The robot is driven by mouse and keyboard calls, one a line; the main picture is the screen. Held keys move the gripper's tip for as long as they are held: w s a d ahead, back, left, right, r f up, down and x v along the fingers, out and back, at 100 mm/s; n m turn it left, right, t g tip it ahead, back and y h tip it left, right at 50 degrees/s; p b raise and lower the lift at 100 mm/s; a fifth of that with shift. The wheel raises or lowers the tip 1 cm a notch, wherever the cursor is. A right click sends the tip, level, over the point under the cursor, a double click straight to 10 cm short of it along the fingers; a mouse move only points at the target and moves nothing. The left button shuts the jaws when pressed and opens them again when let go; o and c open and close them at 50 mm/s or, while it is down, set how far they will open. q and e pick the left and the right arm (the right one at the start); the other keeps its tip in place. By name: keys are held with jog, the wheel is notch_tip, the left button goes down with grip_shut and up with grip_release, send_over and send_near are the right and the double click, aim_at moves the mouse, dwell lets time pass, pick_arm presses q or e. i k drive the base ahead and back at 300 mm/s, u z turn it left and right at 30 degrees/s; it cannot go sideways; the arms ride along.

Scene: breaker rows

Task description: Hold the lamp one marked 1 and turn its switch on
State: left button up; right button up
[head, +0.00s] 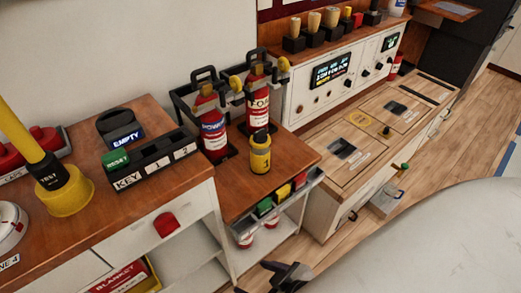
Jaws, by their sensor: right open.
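A small yellow lamp with a black top and a dark label reading 1 (260,155) stands upright on the wooden counter, just in front of the two red extinguishers. Its switch cannot be made out at this size. My right gripper (282,276) shows at the bottom edge, partly cut off. It is open and well below and apart from the lamp, with nothing seen between its fingers. My left gripper is not in view.
Red extinguishers (213,136) stand in a black rack behind the lamp. A black key box (152,163) lies to its left. Small coloured bins (283,194) hang along the counter front below it. A white control panel (345,75) stands behind right. Bare wood lies right of the lamp.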

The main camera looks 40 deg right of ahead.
aim_at(259, 137)
jog(key=u, duration=2.05)
jog(key=k, duration=1.6)
jog(key=z, duration=1.85)
jog(key=i, duration=1)
jog(key=z, duration=0.05)
